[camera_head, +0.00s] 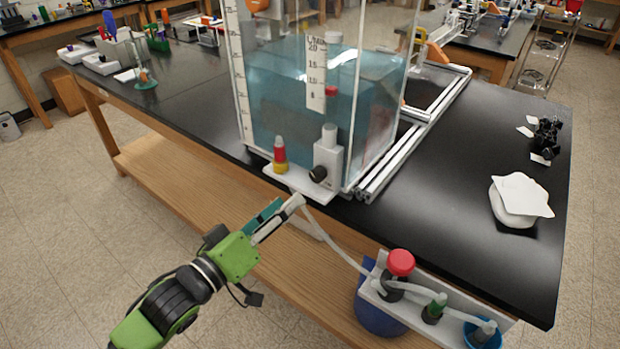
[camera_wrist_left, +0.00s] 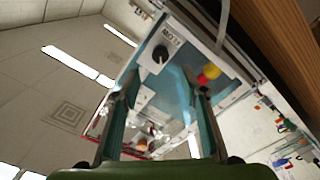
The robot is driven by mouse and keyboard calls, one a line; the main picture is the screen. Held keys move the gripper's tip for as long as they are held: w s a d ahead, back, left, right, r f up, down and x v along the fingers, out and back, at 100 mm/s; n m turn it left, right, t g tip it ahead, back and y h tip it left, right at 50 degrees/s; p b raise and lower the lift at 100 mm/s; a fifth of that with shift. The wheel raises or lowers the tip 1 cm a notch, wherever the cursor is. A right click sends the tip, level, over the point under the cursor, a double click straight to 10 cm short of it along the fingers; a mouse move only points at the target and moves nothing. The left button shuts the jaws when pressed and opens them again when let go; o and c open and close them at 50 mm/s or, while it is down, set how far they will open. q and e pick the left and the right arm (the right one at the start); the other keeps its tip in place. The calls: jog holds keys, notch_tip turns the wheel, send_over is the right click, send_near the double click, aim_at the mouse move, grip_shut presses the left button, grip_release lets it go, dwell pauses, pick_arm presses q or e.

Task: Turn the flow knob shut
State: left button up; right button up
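The flow knob (camera_head: 318,174) is small, black and round. It sits on the front of a white valve block (camera_head: 329,158) at the front lower corner of the clear water tank. In the left wrist view, the knob (camera_wrist_left: 160,54) is beside an upside-down FLOW label (camera_wrist_left: 172,37). My left gripper (camera_head: 283,207) is below and to the left of the knob, pointing toward it and apart from it. In the left wrist view, my left gripper (camera_wrist_left: 162,92) has its fingers spread with nothing between them. The knob's exact setting is too small to read. My right gripper is not in view.
A red and yellow piece (camera_head: 280,156) stands on the white ledge left of the valve block. The black bench top (camera_head: 450,185) is mostly clear on the right.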

aim_at(315, 178)
pick_arm(q)
jog(key=p+x, duration=0.1)
jog(key=x, duration=0.9)
jog(key=shift+w+d, duration=0.15)
jog(key=shift+w, duration=0.05)
jog(key=c, duration=1.1)
